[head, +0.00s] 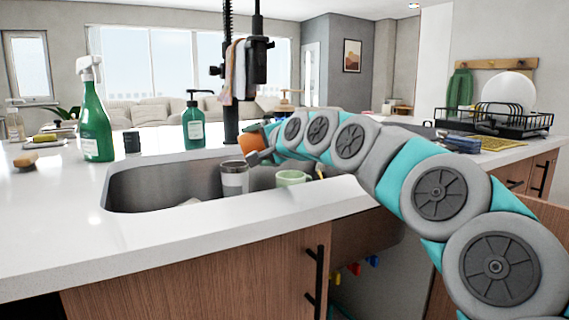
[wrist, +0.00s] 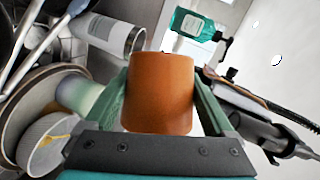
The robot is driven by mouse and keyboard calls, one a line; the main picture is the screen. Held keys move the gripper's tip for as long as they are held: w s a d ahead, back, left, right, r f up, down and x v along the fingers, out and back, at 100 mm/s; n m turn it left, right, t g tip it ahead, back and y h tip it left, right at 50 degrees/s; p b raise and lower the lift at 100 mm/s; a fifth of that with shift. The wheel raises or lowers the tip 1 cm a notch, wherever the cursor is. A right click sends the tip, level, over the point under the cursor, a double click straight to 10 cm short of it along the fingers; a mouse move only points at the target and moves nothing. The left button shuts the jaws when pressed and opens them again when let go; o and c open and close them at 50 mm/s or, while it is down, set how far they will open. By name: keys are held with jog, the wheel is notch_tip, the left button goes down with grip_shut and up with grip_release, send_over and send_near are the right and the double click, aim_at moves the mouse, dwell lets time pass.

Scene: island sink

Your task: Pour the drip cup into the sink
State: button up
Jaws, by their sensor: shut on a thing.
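An orange-brown cup (wrist: 160,95), which I take as the drip cup, is between the two green fingers of my gripper (wrist: 165,105) in the wrist view. My gripper is shut on it. In the head view the cup (head: 249,143) shows as a small orange shape at the end of my arm, above the far side of the sink. The steel sink (head: 140,187) is set in the white counter. My gripper's fingers are mostly hidden in the head view. The cup's inside is not visible, and I cannot tell its exact tilt.
A white-and-steel tumbler (head: 234,179) and a pale green mug (head: 291,178) stand in the sink. Plates (wrist: 45,95) and utensils also show in the wrist view. The black faucet (head: 231,90) rises behind. A green spray bottle (head: 95,125) and soap dispenser (head: 193,125) stand on the counter.

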jog(key=f+n+h, duration=0.2)
jog(key=n, duration=0.1)
jog(key=shift+s+a+f+n, duration=0.1)
jog(key=shift+a+f+n, duration=0.2)
jog(key=shift+a+f+n+h, duration=0.25)
jog(key=shift+f+n+h, duration=0.35)
jog(key=shift+n+h, duration=0.15)
jog(key=shift+s+a+f+n+t+h+b, duration=0.3)
jog(key=shift+a+f+n+h, duration=0.25)
jog(key=shift+a+n, duration=0.25)
jog(key=shift+s+a+f+n+t+h+b, duration=0.1)
jog(key=shift+s+a+f+n+h+b, duration=0.2)
jog(key=shift+a+f+n+h, duration=0.35)
jog(key=shift+s+a+f+n+t+h+b, duration=0.25)
jog(key=shift+a+n+h+b, duration=0.2)
jog(key=shift+a+n, duration=0.4)
jog(key=shift+d, duration=0.1)
